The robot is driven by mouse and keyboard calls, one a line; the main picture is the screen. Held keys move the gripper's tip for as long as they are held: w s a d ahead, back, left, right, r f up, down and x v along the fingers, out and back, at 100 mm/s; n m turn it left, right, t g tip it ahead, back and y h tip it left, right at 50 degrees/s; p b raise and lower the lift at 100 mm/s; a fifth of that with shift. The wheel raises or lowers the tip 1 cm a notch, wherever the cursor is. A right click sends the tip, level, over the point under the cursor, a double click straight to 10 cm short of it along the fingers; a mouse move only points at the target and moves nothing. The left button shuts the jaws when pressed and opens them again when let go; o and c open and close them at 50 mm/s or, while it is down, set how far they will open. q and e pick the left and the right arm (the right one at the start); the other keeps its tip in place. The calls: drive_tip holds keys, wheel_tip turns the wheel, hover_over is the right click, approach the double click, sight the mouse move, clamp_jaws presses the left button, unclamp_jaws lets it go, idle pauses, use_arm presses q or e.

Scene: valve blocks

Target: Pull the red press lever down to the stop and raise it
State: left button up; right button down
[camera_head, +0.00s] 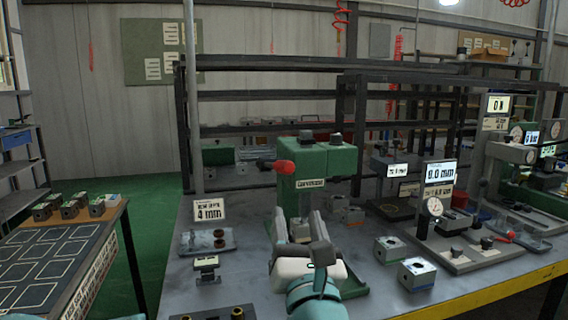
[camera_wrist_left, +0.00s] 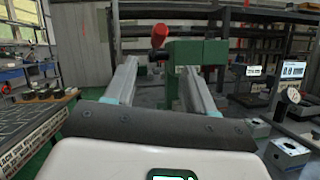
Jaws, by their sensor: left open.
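The green press (camera_head: 330,165) stands on the grey bench in the middle of the head view. Its red lever knob (camera_head: 284,167) sticks out at the upper left of the press. My left gripper (camera_head: 298,214) is open, in front of and below the knob, with its fingers pointing toward the press. In the left wrist view, the red knob (camera_wrist_left: 160,33) shows above and beyond the gap between the two open fingers (camera_wrist_left: 162,70). The fingers and the knob are apart. The gripper hides the lower part of the press. My right gripper is not in view.
Valve blocks (camera_head: 416,273) stand on the bench to the right, near the yellow edge. A dial gauge stand (camera_head: 434,208) is farther right. A "4 mm" sign (camera_head: 209,210) and a small tray (camera_head: 206,241) are left of the press. A separate table (camera_head: 50,262) stands at the far left.

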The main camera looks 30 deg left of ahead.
sight(284, 165)
use_arm(q)
drive_tip(key=p+x, duration=0.2)
drive_tip(key=x, duration=1.3)
drive_tip(key=shift+a, duration=0.2)
clamp_jaws()
